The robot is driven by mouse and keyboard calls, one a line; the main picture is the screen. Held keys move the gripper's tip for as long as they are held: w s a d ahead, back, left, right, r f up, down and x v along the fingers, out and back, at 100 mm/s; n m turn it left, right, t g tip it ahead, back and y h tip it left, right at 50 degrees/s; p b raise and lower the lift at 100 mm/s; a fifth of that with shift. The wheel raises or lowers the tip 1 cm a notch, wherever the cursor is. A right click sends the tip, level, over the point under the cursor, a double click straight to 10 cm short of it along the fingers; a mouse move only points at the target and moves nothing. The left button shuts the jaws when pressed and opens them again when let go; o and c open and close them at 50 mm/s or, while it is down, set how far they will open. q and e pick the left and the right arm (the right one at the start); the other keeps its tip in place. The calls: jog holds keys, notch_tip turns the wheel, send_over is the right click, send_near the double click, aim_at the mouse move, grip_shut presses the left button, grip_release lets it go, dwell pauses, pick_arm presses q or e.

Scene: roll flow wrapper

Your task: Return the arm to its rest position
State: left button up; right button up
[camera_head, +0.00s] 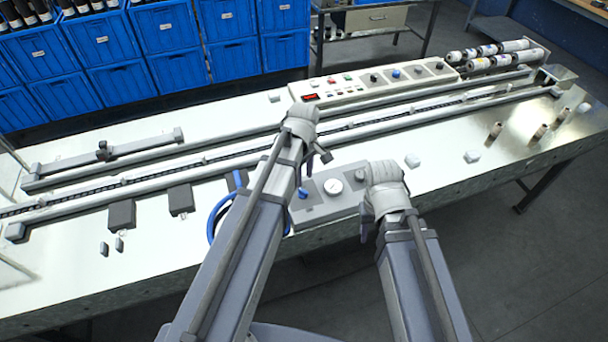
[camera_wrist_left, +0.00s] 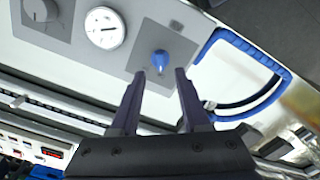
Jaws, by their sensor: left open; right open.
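My left gripper (camera_wrist_left: 160,73) is open in the left wrist view, with its two dark fingers apart. A blue knob (camera_wrist_left: 160,60) on a grey panel shows between and beyond the fingertips; I cannot tell whether they touch it.
A round gauge (camera_head: 332,186) sits on the panel beside a blue hose (camera_wrist_left: 245,75). Blue bins (camera_head: 100,40) fill the back left.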

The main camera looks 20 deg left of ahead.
pick_arm(q)
jog(key=shift+r+p, duration=0.35)
jog(key=shift+r, duration=0.4)
jog(key=s+d+m+y, duration=0.1)
jog(key=s+d+m, duration=0.9)
jog(key=s+m, duration=0.4)
jog(key=shift+s+m, duration=0.15)
jog(key=shift+m, duration=1.25)
